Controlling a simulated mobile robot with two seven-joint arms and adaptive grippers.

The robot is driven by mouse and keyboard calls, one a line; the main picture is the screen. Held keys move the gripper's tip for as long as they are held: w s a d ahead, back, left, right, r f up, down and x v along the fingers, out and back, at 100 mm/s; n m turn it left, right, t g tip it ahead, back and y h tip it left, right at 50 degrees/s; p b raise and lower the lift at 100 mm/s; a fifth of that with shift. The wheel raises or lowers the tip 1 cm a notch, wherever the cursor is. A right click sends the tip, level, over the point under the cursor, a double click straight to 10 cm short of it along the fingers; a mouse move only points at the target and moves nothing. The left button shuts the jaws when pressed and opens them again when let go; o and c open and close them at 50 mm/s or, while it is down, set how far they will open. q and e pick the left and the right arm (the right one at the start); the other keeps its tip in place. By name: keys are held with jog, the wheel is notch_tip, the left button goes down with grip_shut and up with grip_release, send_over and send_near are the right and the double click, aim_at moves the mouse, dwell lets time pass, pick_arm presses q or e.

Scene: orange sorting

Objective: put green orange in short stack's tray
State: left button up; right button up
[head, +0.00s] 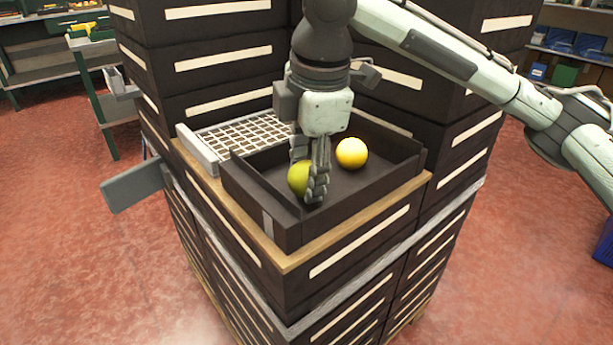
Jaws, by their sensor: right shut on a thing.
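A green orange (298,178) is at the left side of a dark open tray (262,208), which sits on top of the short stack. My right gripper (316,190) points down into the tray and is shut on the green orange. Its fingers hide the orange's right side. I cannot tell whether the orange touches the tray floor. A yellow orange (352,153) lies in the same tray, right of the gripper and apart from it. My left gripper is not in view.
A white grid rack (243,134) lies behind the tray at left. Taller stacks of dark crates (222,65) rise behind. A wooden board (291,262) edges the short stack's top. A grey panel (134,187) juts out at left. Red floor is open on both sides.

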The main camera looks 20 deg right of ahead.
jog(key=shift+f, duration=0.55)
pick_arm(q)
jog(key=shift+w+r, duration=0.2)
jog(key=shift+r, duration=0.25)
pick_arm(e)
jog(key=shift+f, duration=0.1)
jog(key=o, duration=1.2)
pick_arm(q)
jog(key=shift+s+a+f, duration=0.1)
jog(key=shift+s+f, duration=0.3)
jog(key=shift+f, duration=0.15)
